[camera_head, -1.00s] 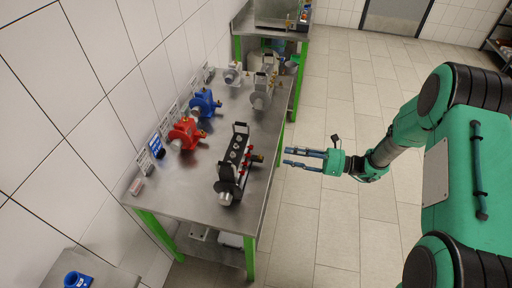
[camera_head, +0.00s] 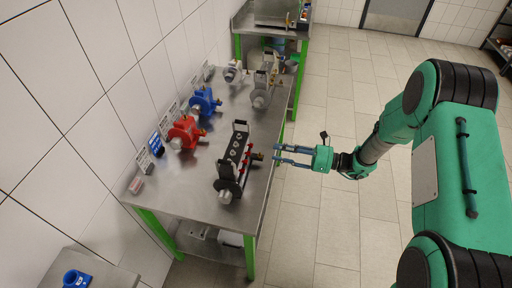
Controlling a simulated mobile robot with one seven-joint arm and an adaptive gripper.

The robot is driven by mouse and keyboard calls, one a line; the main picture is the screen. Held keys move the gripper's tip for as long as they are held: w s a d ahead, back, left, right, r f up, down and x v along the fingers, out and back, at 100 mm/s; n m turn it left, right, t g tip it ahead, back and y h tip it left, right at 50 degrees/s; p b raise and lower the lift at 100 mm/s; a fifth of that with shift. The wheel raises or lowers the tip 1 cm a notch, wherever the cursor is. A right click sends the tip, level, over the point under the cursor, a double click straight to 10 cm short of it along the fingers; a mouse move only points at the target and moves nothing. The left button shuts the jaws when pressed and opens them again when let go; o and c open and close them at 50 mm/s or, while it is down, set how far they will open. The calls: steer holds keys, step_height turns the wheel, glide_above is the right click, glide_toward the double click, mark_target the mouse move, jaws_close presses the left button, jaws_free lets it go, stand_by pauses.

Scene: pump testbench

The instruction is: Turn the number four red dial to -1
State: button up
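The test unit (camera_head: 233,162) is a dark panel with several round gauges, standing on the steel table. Small red dials (camera_head: 245,158) sit in a row along its right side. Their numbers are too small to read, so I cannot tell which is number four or its setting. My gripper (camera_head: 275,153) is to the right of the unit, pointing left, with its two blue fingers apart and nothing between them. The fingertips are close to the brass fitting (camera_head: 257,156) on the unit's right side; I cannot tell whether they touch it.
The steel table (camera_head: 185,200) has green legs. A red pump (camera_head: 185,131), a blue pump (camera_head: 204,102) and grey pumps (camera_head: 262,92) stand on it. Another bench (camera_head: 250,22) is behind. The tiled floor (camera_head: 330,220) at right is clear.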

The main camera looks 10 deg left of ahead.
mark_target(250, 145)
steer(key=a+b, duration=0.1)
steer(key=a, duration=0.8)
steer(key=shift+a, duration=0.35)
jaws_close()
